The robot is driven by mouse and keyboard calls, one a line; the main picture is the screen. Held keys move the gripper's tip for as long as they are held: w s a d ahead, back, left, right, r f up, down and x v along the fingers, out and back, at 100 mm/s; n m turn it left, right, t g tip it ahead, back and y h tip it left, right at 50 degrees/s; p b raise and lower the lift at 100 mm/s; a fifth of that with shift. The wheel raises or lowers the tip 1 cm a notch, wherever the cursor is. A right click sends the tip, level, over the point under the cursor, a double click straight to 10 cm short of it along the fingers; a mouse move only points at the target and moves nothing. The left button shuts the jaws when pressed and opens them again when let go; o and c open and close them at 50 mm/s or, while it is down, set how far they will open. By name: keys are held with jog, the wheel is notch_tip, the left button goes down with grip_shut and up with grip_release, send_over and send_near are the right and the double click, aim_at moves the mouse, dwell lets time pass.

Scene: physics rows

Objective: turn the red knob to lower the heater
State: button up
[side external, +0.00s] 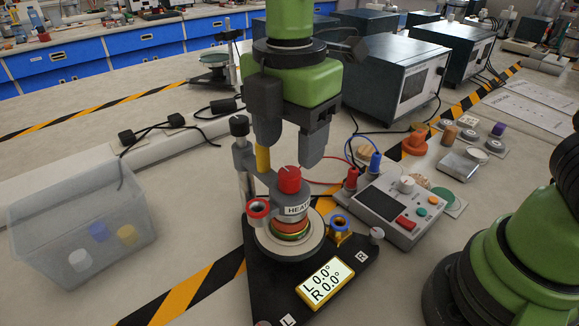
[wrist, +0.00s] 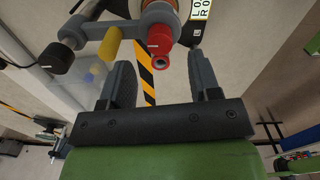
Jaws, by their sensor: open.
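The red knob (side external: 289,179) sits upright on top of the heater, a grey collar labelled "HEAT..." (side external: 296,210) over an orange and green ringed body. My gripper (side external: 291,152) is open and empty. Its fingers point down just above the red knob, one on each side in the picture, without visible contact. In the wrist view, the red knob (wrist: 160,42) shows beyond and between the fingertips of my gripper (wrist: 161,62). The display (side external: 326,283) on the black base reads L 0.0° and R 0.0°.
A yellow rod (side external: 262,160) and a black-topped post (side external: 239,127) stand close left of the knob. A control box (side external: 385,208) with cables stands right; a clear bin (side external: 60,235) lies left.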

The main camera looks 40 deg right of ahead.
aim_at(290, 172)
notch_tip(290, 172, down, 5)
jog(key=shift+r, duration=0.1)
jog(key=shift+c, duration=0.2)
jog(key=c, duration=0.9)
